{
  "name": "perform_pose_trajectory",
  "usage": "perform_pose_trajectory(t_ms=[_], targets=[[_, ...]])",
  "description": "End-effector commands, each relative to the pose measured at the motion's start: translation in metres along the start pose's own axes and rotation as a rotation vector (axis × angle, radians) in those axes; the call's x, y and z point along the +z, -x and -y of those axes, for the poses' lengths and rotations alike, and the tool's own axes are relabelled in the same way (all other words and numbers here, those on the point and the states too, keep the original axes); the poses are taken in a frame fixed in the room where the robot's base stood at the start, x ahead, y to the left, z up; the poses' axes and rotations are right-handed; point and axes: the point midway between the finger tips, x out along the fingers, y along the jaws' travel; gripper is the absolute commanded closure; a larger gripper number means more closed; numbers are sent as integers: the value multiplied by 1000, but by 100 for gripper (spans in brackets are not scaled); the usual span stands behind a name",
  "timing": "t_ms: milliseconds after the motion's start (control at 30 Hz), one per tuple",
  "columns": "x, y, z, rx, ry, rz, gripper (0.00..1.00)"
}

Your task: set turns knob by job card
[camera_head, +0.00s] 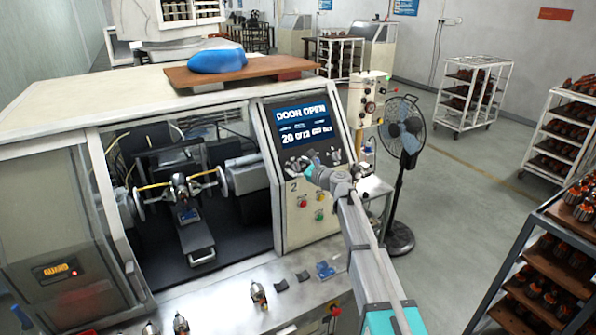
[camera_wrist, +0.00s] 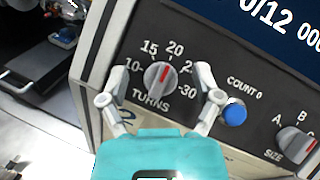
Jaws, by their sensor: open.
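The turns knob (camera_wrist: 160,76) is a grey round dial with a red pointer line, on the dark control panel. Its scale shows 10, 15, 20, a partly hidden 25, and 30; the pointer stands at about 20. My gripper (camera_wrist: 155,82) is open, with one finger on each side of the knob and apart from it. In the head view my gripper (camera_head: 318,172) is at the lower part of the panel, covering some knobs. The machine display (camera_head: 303,124) reads "DOOR OPEN" with "20" and "0/12" below. I cannot make out a job card for certain.
Right of the turns knob are a blue count button (camera_wrist: 235,112) and the size knob (camera_wrist: 297,144), marked A and B. The winding bay (camera_head: 190,190) is open at left. A fan (camera_head: 402,130) stands right of the machine. Small parts lie on the front ledge (camera_head: 230,295).

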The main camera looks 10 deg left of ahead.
Motion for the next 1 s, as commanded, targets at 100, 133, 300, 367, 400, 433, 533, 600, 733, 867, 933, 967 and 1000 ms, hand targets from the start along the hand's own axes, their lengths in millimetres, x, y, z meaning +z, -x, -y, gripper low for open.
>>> perform_pose_trajectory(t_ms=[100,133,300,367,400,433,533,600,733,867,933,967,1000], targets=[[-1,1,-2,-58,-82,0,18],[-1,1,-2,-72,-103,0,18],[0,0,-2,-152,-218,1,18],[0,1,-1,-180,-257,1,18],[0,1,-1,-197,-281,1,18],[0,0,-1,-209,-298,1,18],[0,0,-1,-248,-352,1,18],[-1,0,-1,-273,-389,2,18],[0,16,-5,-280,-398,2,18],[1,32,-9,-281,-397,2,18],[2,40,-11,-281,-396,2,18],[2,45,-12,-281,-396,2,18],[2,50,-14,-280,-396,2,18]])
